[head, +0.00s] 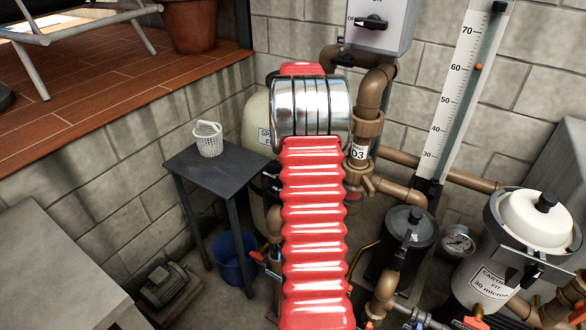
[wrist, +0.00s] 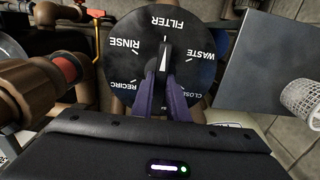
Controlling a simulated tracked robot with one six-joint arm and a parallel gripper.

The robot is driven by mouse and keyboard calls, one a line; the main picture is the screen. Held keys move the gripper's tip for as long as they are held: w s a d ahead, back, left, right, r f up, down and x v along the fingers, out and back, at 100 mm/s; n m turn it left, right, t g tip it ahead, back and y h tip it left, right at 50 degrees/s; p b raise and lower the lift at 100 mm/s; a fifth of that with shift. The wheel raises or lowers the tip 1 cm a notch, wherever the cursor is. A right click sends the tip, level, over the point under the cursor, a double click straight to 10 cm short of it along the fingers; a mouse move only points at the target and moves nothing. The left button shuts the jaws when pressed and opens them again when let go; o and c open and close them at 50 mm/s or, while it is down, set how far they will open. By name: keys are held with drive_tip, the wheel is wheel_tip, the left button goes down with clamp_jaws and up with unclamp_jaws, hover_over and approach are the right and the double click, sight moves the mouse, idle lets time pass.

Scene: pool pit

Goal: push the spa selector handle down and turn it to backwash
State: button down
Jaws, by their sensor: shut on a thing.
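The round black selector dial (wrist: 120,60) fills the middle of the wrist view, with white labels FILTER, WASTE, RINSE, RECIRC and part of CLOSED. Its black handle (wrist: 164,54) has a white mark that points to FILTER. My gripper (wrist: 165,78) has purple fingers shut on the handle from either side. Whether the handle is pressed down I cannot tell. In the head view my red arm hides the gripper and handle; a cream tank (head: 257,122) with a partly hidden label shows beside it.
A dark side table (head: 222,170) with a white basket (head: 208,139) stands left of the tank; a blue bucket (head: 236,262) is below. Brown pipes (head: 372,92) and a cartridge filter housing (head: 490,285) crowd the right. A red-handled valve (wrist: 68,68) sits left of the dial.

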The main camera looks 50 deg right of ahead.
drive_tip(key=shift+f, duration=0.1)
drive_tip(key=n, duration=0.6)
drive_tip(key=shift+n, duration=3.1)
drive_tip(key=c, duration=1.6)
unclamp_jaws()
drive_tip(key=shift+r, duration=3.55)
